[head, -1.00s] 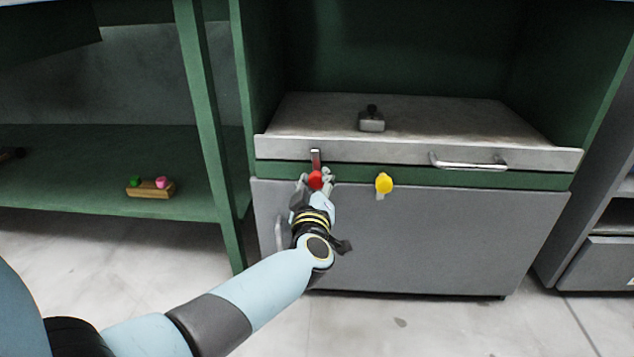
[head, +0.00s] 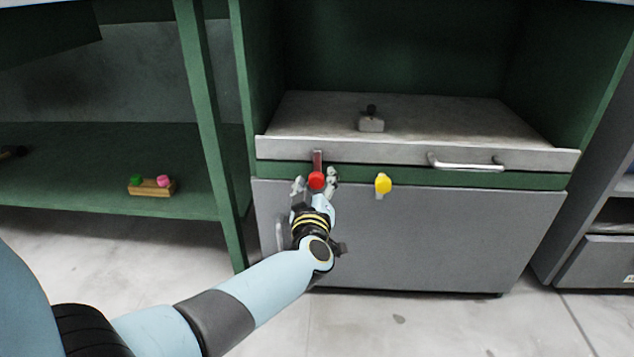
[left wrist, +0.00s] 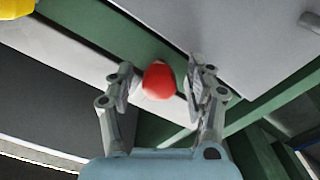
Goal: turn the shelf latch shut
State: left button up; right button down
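My left gripper (head: 315,184) is open, with one finger on each side of the red knob. My right gripper is not in view.
A yellow knob (head: 383,184) is to the right on the same green rail. A bar handle (head: 466,163) sits on the shelf front further right. A grey block with a dark knob (head: 371,122) stands on the shelf. A wooden block with green and pink knobs (head: 151,187) lies on the left shelf.

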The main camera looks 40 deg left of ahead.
pick_arm(q)
jog(key=v, duration=1.2)
dwell(0.3)
